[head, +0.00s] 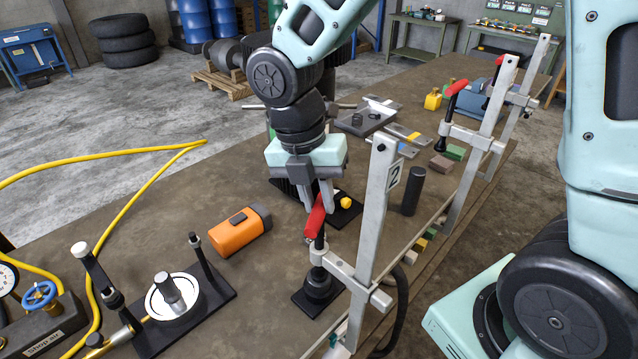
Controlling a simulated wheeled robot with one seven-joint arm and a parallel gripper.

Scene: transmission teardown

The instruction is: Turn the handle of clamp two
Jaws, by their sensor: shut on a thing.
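Clamp two (377,215) is an upright silver bar clamp near the table's right edge, with a tag "2" on its bar. Its red handle (315,218) tops a dark vertical screw, whose lower end reaches a black round part on a black plate (318,292). My gripper (318,202) points down over this clamp. Its grey fingers are shut on the red handle, near the handle's upper end. The fingers partly hide that end.
Other clamps with red handles (457,88) stand farther along the right edge. A black cylinder (413,190) stands just right of clamp two. An orange device (240,232) lies to the left. A yellow hose (150,158) and a gauge fixture (172,295) occupy the left front. Bare tabletop lies between.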

